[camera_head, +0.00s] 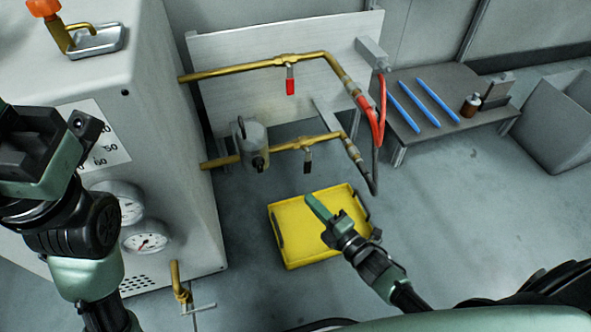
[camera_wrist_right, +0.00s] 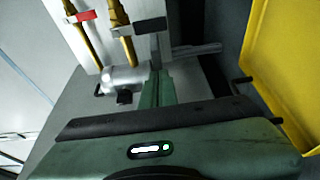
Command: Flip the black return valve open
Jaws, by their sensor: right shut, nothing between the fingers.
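The black return valve (camera_head: 307,160) is on the lower brass pipe (camera_head: 285,147); its handle hangs down, across the pipe. In the right wrist view the black handle (camera_wrist_right: 150,26) lies across its pipe, just beyond my fingertips. My right gripper (camera_head: 318,207) is shut and empty, in front of and below the valve, over the yellow tray in the picture. Its green fingers also show together in the right wrist view (camera_wrist_right: 157,88), apart from the handle. My left arm's end (camera_head: 45,150) is at the left edge; its fingers cannot be made out.
A red-handled valve (camera_head: 290,80) is on the upper pipe. A grey pump (camera_head: 252,142) sits on the lower pipe, left of the black valve. Red and dark hoses (camera_head: 379,115) hang at right. The yellow tray (camera_head: 283,247) is low down. A boiler cabinet (camera_head: 170,110) stands left.

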